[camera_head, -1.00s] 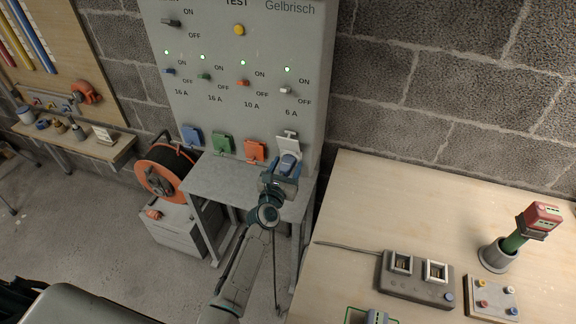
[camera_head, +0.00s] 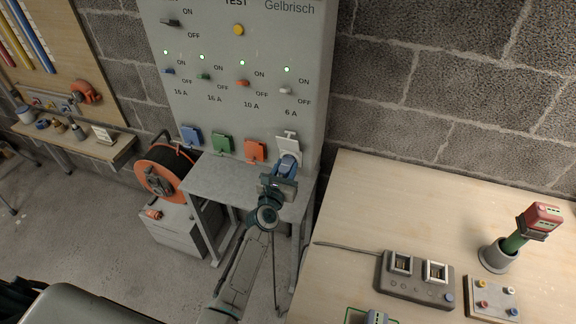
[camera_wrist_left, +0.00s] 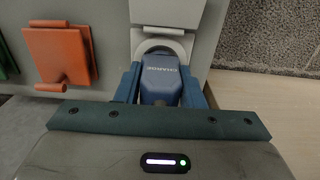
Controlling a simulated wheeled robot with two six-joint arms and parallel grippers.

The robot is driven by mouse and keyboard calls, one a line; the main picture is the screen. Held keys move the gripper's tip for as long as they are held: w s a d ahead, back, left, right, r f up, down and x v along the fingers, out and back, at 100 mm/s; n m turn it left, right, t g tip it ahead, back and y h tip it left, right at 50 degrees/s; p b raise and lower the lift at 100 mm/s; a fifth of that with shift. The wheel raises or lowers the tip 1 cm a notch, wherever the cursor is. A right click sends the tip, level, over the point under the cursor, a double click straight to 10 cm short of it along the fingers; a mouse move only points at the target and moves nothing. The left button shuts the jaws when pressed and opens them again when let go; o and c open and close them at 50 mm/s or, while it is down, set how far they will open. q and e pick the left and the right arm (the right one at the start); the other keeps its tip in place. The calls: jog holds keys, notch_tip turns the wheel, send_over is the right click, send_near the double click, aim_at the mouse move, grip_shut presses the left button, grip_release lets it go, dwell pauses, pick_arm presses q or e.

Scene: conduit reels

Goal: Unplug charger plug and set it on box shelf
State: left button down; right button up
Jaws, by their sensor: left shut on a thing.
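The blue-grey charger plug (camera_head: 287,167), marked CHARGE, is between the fingers of my left gripper (camera_head: 279,182). The wrist view shows the plug (camera_wrist_left: 160,80) with a blue finger on each side, so the gripper (camera_wrist_left: 163,92) is shut on it. The plug is right in front of the white 6 A socket (camera_wrist_left: 142,46), whose lid is raised. I cannot tell whether its pins are still inside. The grey shelf (camera_head: 218,178) stands below the panel sockets, left of the plug. My right gripper is not in view.
The grey panel (camera_head: 250,110) has blue, green and orange socket covers (camera_head: 255,150) left of the plug. An orange cable reel (camera_head: 165,172) stands left of the shelf. A wooden bench (camera_head: 430,190) is at the right, with a charging dock (camera_head: 415,280) on it.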

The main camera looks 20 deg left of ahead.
aim_at(282, 176)
pick_arm(q)
jog(key=shift+s+r, duration=0.15)
jog(key=shift+s, duration=0.6)
jog(key=shift+s+a, duration=0.1)
jog(key=shift+s, duration=2)
